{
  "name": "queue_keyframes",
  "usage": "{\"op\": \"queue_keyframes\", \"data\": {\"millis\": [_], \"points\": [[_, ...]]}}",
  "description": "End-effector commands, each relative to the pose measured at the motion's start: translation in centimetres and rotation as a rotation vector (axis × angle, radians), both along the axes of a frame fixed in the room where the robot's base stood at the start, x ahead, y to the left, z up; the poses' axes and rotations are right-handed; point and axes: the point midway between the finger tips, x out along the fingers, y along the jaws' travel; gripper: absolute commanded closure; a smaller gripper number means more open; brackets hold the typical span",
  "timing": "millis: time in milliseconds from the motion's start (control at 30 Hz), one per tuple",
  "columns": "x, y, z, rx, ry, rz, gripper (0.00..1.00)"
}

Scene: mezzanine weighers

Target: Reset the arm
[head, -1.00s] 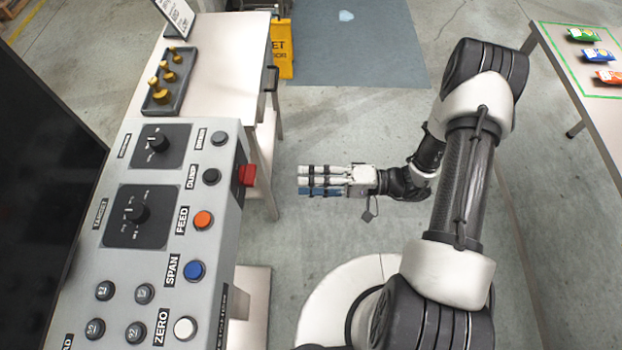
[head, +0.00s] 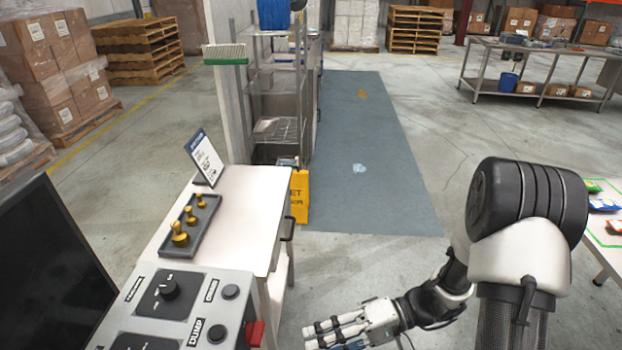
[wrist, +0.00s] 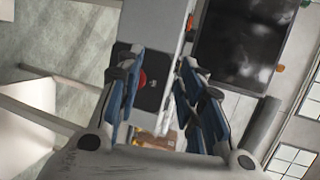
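My arm is folded at the right of the head view, with its black-banded elbow raised. My gripper (head: 312,336) is low in the picture, pointing left, over the floor and to the right of the control panel (head: 240,290). It touches nothing that I can see. In the wrist view my gripper (wrist: 158,70) has its blue-padded fingers apart, with nothing held between them. A red button and part of the panel show in the background through the gap.
A white table (head: 240,205) holds a tray of brass weights (head: 205,232) and a tilted sign (head: 206,158). A yellow wet-floor sign (head: 300,195) stands beside it. A table with colored packets (head: 612,226) is at right.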

Motion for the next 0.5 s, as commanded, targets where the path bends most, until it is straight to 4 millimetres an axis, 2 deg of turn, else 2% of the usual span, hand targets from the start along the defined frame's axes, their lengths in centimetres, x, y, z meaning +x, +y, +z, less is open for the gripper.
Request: {"op": "queue_keyframes", "data": {"millis": [33,100,300,500], "points": [[-0.6,-0.1,1.6,-0.065,-0.012,0.043,0.65],[-1.8,-0.4,3.1,-0.16,-0.01,0.09,0.65],[-4.7,-2.0,6.8,-0.46,-0.043,0.16,0.65],[-7.1,-4.4,9.8,-0.763,-0.13,0.122,0.65]]}}
